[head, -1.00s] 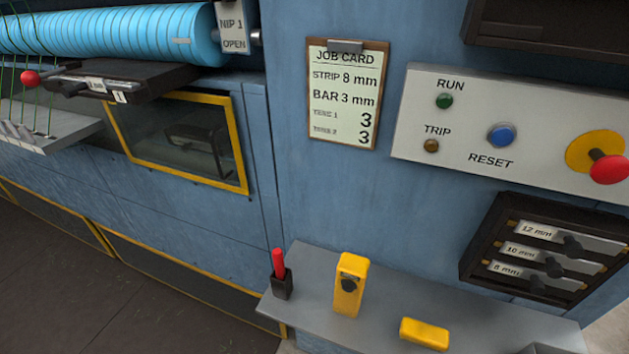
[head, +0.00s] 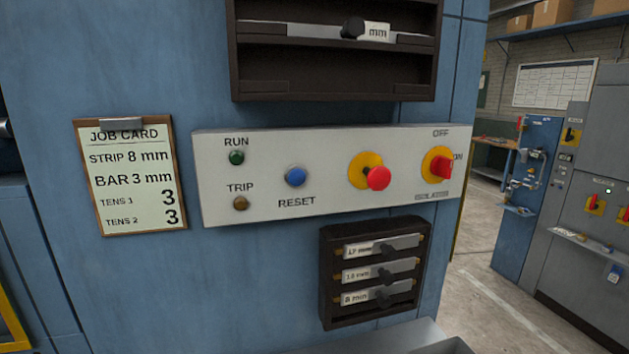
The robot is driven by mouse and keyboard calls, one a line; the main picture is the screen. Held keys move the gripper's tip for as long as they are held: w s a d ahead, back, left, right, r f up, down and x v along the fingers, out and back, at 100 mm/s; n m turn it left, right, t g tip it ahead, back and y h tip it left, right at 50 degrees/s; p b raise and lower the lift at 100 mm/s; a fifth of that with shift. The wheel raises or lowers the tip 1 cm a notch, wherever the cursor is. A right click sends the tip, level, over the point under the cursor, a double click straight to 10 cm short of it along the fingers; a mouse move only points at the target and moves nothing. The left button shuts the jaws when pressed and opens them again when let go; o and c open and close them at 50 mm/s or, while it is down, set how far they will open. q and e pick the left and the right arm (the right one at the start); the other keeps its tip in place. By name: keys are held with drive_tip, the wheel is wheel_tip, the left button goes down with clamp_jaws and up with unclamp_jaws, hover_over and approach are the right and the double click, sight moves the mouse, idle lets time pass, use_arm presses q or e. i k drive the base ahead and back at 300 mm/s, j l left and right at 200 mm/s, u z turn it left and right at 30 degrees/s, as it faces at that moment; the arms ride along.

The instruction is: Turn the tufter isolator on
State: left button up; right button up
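The isolator (head: 441,167) is a red handle on a yellow plate at the right end of the pale control panel (head: 330,200). OFF is printed above it and ON to its right, with the ON label partly covered. A small label lies below the isolator. I cannot tell for sure which mark the handle points to. Neither of my grippers shows in the head view.
Left of the isolator are a red mushroom button (head: 378,178), a blue RESET button (head: 295,177) and RUN (head: 236,158) and TRIP (head: 240,203) lamps. A strip rack (head: 327,290) sits below, a dark rack (head: 335,65) above. Floor (head: 490,300) is open at right.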

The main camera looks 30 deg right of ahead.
sight(442, 166)
drive_tip(key=k+z, duration=0.1)
drive_tip(key=z, duration=0.85)
